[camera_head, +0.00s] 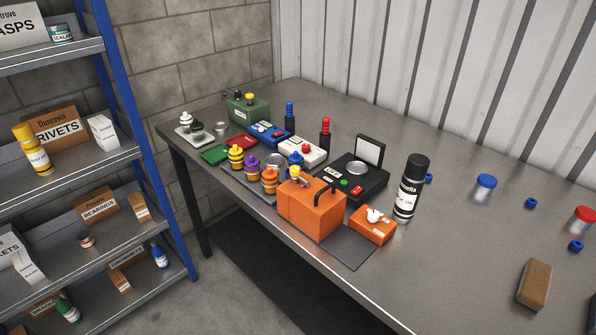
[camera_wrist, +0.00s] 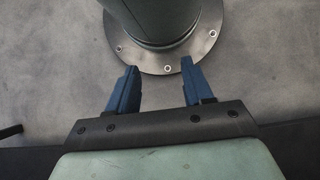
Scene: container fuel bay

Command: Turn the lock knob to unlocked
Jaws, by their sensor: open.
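A small orange box (camera_head: 372,226) with a white knob (camera_head: 374,215) on top sits on the table beside the front right of the larger orange case. It is the likeliest lock knob, but its lettering is too small to read, so I cannot tell which way it is set. My gripper (camera_wrist: 155,90) shows in the wrist view with two blue fingers spread apart and nothing between them. It is outside the head view, and no knob shows in the wrist view.
A large orange case (camera_head: 312,211) with a black handle stands left of the small box. A black spray can (camera_head: 410,188) stands close on its right. A black device with a raised lid (camera_head: 363,178) is behind. Blue caps and a brown block (camera_head: 534,284) lie right, with clear table between.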

